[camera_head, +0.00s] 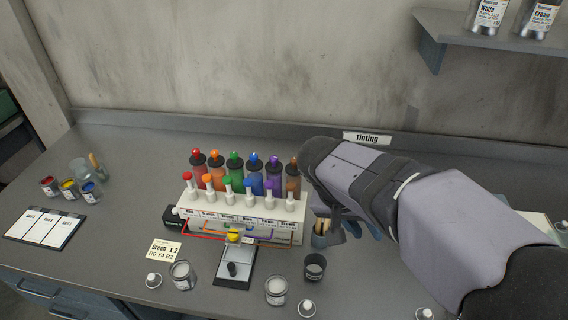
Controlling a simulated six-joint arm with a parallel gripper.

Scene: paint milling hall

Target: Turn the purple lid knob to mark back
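A white dispenser rack (240,211) stands on the counter with a row of dark-topped colour canisters along its back. The purple canister (273,181) is second from the right, with a small purple knob (274,158) on its dark lid. Which mark the knob points to is too small to tell. My arm reaches in from the right, its wrist just right of the rightmost, orange-brown canister. My gripper (337,233) hangs below the wrist, right of the rack and apart from the purple knob. Its fingers are mostly hidden by the arm, so its opening is unclear.
In front of the rack are a small scale-like stand (236,268), glass jars (182,275), a dark cup (314,267) and a note (165,250). Small paint pots (69,189) and a chart (44,229) stand left. A wall shelf (480,30) is upper right.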

